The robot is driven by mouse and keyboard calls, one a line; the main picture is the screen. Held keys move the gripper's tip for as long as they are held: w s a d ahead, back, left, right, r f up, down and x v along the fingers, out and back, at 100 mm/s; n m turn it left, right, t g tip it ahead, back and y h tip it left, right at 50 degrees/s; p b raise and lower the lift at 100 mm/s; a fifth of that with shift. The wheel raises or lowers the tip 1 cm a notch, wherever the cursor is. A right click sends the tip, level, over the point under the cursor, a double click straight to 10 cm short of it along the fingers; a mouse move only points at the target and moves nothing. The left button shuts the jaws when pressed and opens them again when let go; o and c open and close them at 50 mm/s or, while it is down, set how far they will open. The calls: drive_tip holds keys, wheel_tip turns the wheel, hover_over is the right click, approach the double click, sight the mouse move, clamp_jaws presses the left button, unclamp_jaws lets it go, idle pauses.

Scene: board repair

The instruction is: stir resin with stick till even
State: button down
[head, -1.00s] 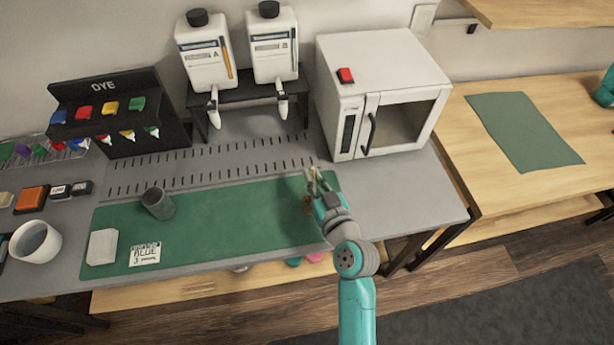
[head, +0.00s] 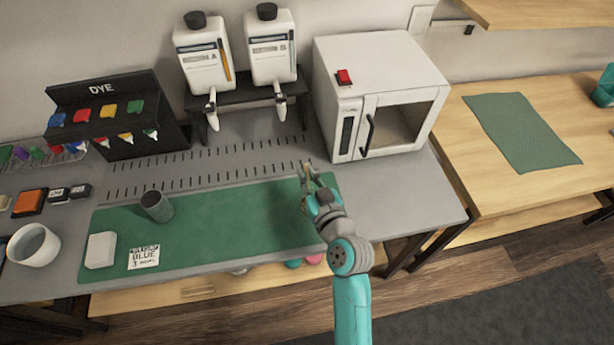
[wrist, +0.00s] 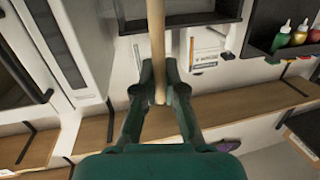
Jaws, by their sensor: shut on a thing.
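My gripper (head: 312,178) is over the right end of the green mat in the head view. In the wrist view my gripper (wrist: 160,85) is shut on a pale wooden stick (wrist: 158,40). A grey cup (head: 157,207) stands on the left part of the mat (head: 235,220), apart from my gripper. Its contents are hidden by its wall and the angle. The stick is hard to make out in the head view.
A white block (head: 100,250) and a card reading BLUE (head: 144,257) lie left of my gripper. Bottles A (head: 203,55) and B (head: 271,48), a dye rack (head: 118,115) and a white oven (head: 380,90) stand behind. A white tub (head: 34,245) is far left. The mat's middle is clear.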

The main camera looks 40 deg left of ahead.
wheel_tip(320, 180, up, 6)
drive_tip(key=a, duration=0.1)
drive_tip(key=shift+w, duration=0.4)
drive_tip(key=shift+r, duration=0.1)
idle(0.9)
drive_tip(key=shift+r, duration=2.5)
drive_tip(key=shift+d, duration=0.1)
